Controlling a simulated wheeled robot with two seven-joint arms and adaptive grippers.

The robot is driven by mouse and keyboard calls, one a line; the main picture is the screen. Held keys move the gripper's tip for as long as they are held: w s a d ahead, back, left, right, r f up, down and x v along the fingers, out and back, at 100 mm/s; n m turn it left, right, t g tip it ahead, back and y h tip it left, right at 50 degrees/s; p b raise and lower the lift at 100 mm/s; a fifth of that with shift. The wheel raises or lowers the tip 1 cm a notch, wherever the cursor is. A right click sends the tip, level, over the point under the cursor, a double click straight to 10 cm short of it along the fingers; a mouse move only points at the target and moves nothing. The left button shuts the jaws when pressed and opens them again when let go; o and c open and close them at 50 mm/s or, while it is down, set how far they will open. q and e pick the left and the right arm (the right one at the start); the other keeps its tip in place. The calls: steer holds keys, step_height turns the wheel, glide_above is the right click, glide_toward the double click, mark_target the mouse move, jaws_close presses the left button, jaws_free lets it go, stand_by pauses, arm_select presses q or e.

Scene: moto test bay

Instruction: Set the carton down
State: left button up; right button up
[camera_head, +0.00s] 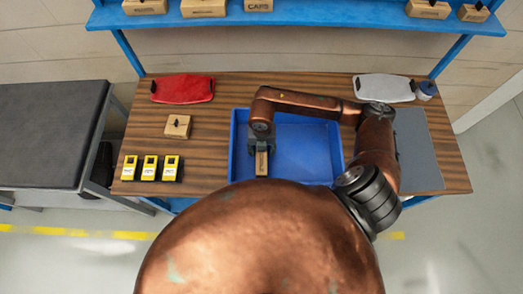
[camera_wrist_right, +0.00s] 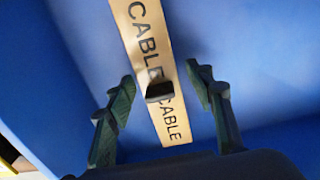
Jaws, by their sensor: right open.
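The carton (camera_head: 262,164) is a narrow tan box in the left part of a blue tray (camera_head: 333,166) on the wooden bench. In the right wrist view the carton (camera_wrist_right: 142,35) reads "CABLE" and has a dark knob on top. My right gripper (camera_head: 258,148) is over the carton inside the tray. In the wrist view its two fingers stand apart, one on each side of the carton, with gaps between them and it. The carton appears to rest on the tray floor. My left gripper is not in view.
Three yellow devices (camera_head: 150,168) and a small tan box (camera_head: 178,126) stand left of the tray. A grey mat (camera_head: 418,150) is on the right. A blue shelf (camera_head: 300,23) with boxes hangs above.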

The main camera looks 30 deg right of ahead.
step_height(320, 180, up, 12)
steer(key=shift+r, duration=0.1)
